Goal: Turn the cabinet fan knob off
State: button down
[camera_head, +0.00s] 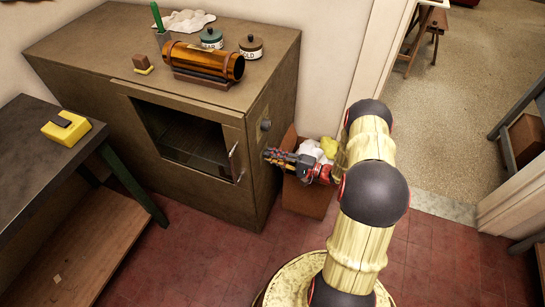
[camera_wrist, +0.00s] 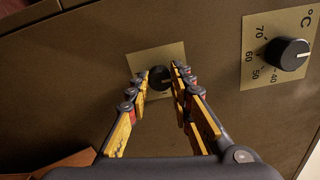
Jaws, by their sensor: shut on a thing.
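The brown metal cabinet (camera_head: 195,195) stands against the wall. The fan knob (camera_wrist: 158,77) is a small black knob on a brass plate (camera_wrist: 153,57) on the cabinet's right side. My gripper (camera_wrist: 161,77) has its yellow and grey fingers on either side of this knob and is shut on it. In the head view my gripper (camera_head: 268,154) reaches the cabinet's side from the right, and the fan knob is hidden behind it. The plate's markings and the knob's setting cannot be made out.
A temperature knob (camera_wrist: 290,54) with a °C scale sits close to the right in the wrist view. A cardboard box (camera_head: 306,198) with crumpled cloths stands on the floor beside the cabinet. Jars (camera_head: 251,47) and a copper tube (camera_head: 205,62) are on the cabinet top.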

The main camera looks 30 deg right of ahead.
jog(key=c, duration=1.6)
grip_release()
jog(key=v, duration=1.2)
